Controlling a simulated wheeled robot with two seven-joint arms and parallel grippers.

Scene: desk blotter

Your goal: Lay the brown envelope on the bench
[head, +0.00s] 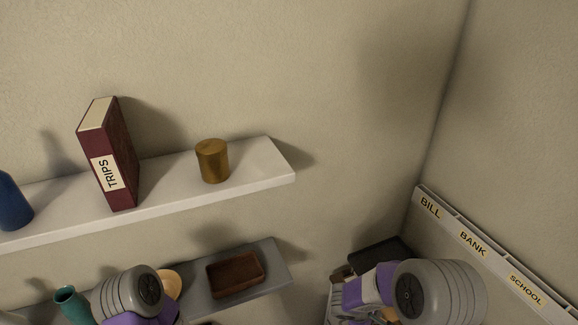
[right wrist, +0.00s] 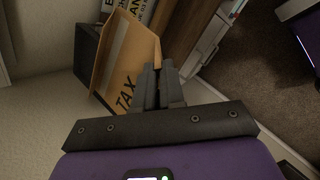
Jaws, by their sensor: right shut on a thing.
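The brown envelope (right wrist: 122,52), marked TAX, is in the right wrist view, just beyond my right gripper (right wrist: 158,68). The gripper's two dark fingers are shut on the envelope's near edge. The envelope is tilted, and the fingers cover part of it. In the head view my right arm is at the lower right, and I cannot make out the envelope for sure there. My left arm shows at the lower left of the head view, but its gripper is out of view. I cannot pick out the bench for certain in either view.
A wall rack (head: 476,245) labelled BILL, BANK and SCHOOL runs along the right wall. The upper shelf (head: 262,165) holds a TRIPS binder (head: 122,160), a brass cylinder (head: 212,162) and a blue vase (head: 10,203). A brown tray (head: 236,275) and teal vase (head: 72,303) are lower down.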

